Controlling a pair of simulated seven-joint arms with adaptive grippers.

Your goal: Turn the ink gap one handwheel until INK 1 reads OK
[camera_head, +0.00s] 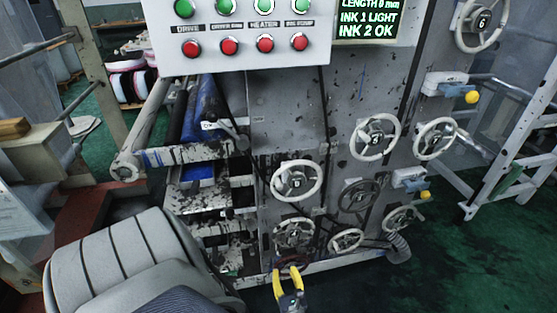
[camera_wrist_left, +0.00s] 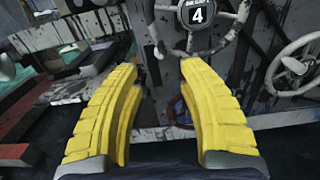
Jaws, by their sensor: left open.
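The display (camera_head: 367,18) reads LENGTH 0 mm, INK 1 LIGHT and INK 2 OK. Several spoked handwheels stand on the grey machine face. A pale one (camera_head: 297,180) is at centre, with another pale one (camera_head: 375,137) up and right; their small labels are hard to read, so I cannot tell which is ink gap one. My left gripper (camera_head: 287,269) is open and empty, low in front of the machine, just below a lower handwheel (camera_head: 294,234). In the left wrist view its yellow fingers (camera_wrist_left: 157,70) are spread below a wheel marked 4 (camera_wrist_left: 198,14). My right gripper is not in view.
A control panel (camera_head: 245,62) with green and red buttons hangs above. Yellow-knobbed levers (camera_head: 471,97) stick out at right. A white ladder frame (camera_head: 525,145) stands farther right. Dark green floor (camera_head: 470,260) is clear at lower right.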

